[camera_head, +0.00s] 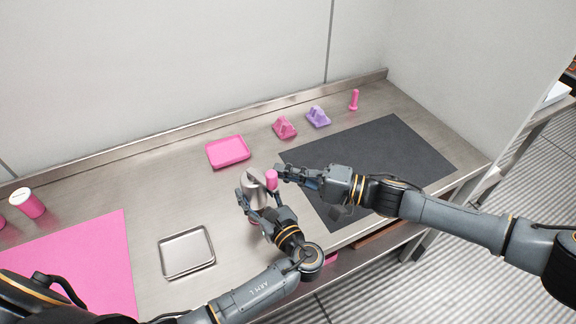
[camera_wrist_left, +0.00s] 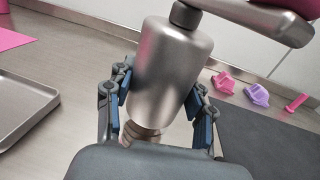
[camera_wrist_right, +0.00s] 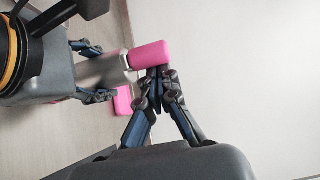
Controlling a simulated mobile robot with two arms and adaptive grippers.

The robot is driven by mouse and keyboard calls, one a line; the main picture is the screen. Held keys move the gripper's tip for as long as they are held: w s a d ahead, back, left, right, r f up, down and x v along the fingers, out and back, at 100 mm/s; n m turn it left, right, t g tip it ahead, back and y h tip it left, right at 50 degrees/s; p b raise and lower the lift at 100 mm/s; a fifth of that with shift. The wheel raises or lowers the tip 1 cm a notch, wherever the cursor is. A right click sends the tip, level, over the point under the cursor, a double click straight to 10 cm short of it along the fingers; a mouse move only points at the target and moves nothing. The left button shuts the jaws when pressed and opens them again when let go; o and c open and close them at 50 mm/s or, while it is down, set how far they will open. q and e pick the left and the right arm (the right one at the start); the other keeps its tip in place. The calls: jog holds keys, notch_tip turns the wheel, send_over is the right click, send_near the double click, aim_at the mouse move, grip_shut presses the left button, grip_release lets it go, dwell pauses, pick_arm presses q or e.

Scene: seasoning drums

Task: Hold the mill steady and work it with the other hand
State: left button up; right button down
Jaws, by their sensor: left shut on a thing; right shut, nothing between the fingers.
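The mill (camera_head: 254,190) has a silver body, a crank arm on top and a pink knob (camera_head: 271,180) at the crank's end. My left gripper (camera_head: 258,203) is shut around the body; in the left wrist view its fingers flank the lower part of the mill (camera_wrist_left: 168,70). The crank points to the upper right there, with the pink knob (camera_wrist_left: 284,26) at its end. My right gripper (camera_head: 280,170) is shut and empty, its fingertips right beside the knob. In the right wrist view the fingertips (camera_wrist_right: 157,76) meet just below the knob (camera_wrist_right: 150,54); I cannot tell whether they touch.
A pink tray (camera_head: 228,152) lies behind the mill and a metal tray (camera_head: 164,262) in front to its left. A dark mat (camera_head: 400,165) lies right, a pink mat (camera_head: 80,260) left.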

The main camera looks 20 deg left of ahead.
aim_at(273, 185)
jog(key=s+m+t, duration=0.2)
jog(key=t, duration=0.1)
jog(key=s+m+t, duration=0.1)
jog(key=shift+a+t+h, duration=0.25)
jog(key=shift+t+h, duration=0.05)
jog(key=shift+s+a+m+t, duration=0.3)
jog(key=shift+s+a+t, duration=0.1)
jog(key=shift+s+a, duration=0.05)
jog(key=shift+s+a+m+t+h, duration=0.1)
jog(key=shift+s+m+t+h, duration=0.35)
jog(key=shift+t, duration=0.25)
jog(key=shift+s+a, duration=0.45)
jog(key=shift+a, duration=0.05)
